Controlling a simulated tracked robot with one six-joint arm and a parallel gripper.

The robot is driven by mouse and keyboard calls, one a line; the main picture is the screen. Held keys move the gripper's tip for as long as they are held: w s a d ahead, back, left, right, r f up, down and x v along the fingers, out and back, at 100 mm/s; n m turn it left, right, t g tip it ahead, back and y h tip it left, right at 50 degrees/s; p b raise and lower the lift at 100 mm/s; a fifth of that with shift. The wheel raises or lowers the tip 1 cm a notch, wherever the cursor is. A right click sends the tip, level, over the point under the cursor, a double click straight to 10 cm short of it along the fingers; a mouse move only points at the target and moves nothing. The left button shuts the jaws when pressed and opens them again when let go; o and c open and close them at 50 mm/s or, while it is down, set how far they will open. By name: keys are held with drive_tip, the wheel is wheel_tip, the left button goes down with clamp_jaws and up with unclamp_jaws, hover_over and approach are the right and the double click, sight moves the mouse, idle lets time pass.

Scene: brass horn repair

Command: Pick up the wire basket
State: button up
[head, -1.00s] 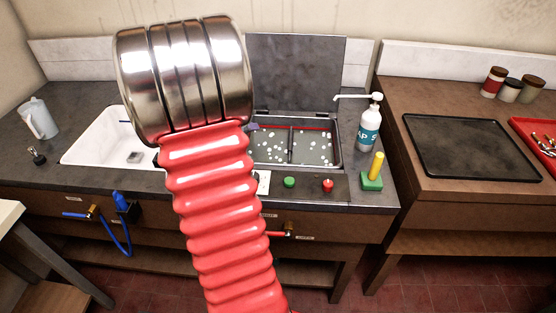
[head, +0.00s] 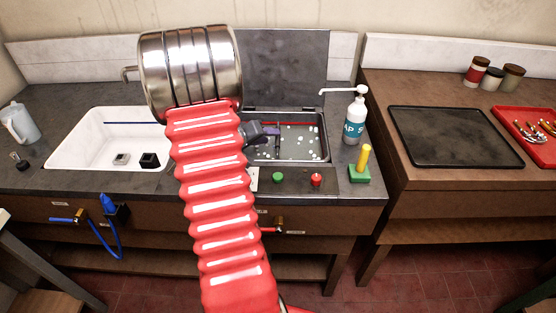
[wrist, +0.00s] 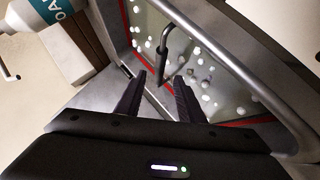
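The open tank (head: 322,150) holds greenish liquid dotted with white bubbles. A dark upright bar with a bent top (wrist: 164,42) stands in it in the wrist view; it may be the wire basket's handle, but no basket mesh can be made out. In the head view, my gripper (head: 275,131) is over the tank's left part beside this bar, partly hidden by my red arm. In the wrist view, my gripper (wrist: 158,92) has its two dark fingers spread with nothing gripped. The bar shows beyond the gap between the fingertips.
The tank's raised lid (head: 290,70) stands behind it. A soap bottle (head: 354,120) and a green block with a yellow peg (head: 360,168) are at the right. A white sink (head: 90,145) is at the left. A black tray (head: 455,137) lies on the right bench.

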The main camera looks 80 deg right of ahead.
drive_tip(key=shift+x, duration=2.35)
drive_tip(key=shift+s+f, duration=0.1)
drive_tip(key=x, duration=0.5)
drive_tip(key=shift+s+a, duration=0.1)
drive_tip(key=shift+a, duration=0.05)
clamp_jaws()
drive_tip(key=shift+f, duration=0.1)
